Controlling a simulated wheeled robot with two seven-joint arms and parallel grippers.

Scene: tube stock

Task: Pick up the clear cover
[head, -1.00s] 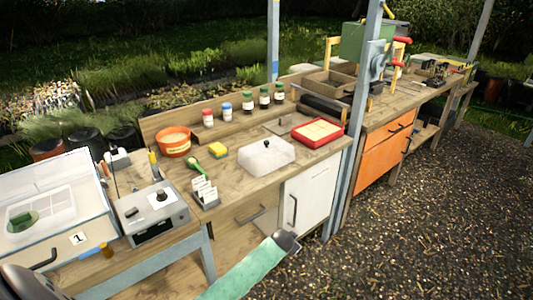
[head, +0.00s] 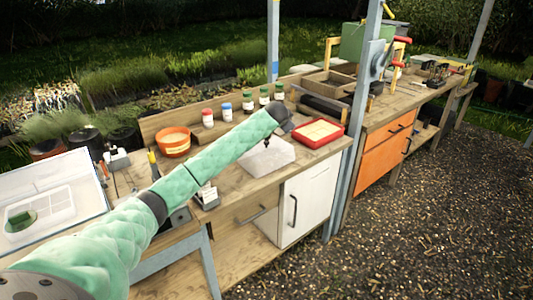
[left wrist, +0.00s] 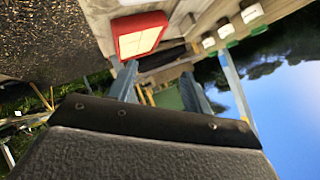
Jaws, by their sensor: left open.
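The clear cover (head: 270,160) is a translucent whitish box with a small dark knob on top. It stands on the wooden bench in the head view, and my left arm hides its back left part. My left arm reaches over the bench from the lower left, its dark wrist end above and behind the cover in the picture. In the left wrist view my left gripper (left wrist: 160,88) is open, with its two grey fingers apart and nothing seen between them. The cover is not seen in that view. My right gripper is not in view.
A red tray (head: 318,132) sits right of the cover and also shows in the left wrist view (left wrist: 140,36). An orange pot (head: 173,142) and several capped jars (head: 248,102) stand along the back. A blue-grey post (head: 361,100) rises at the bench's right end.

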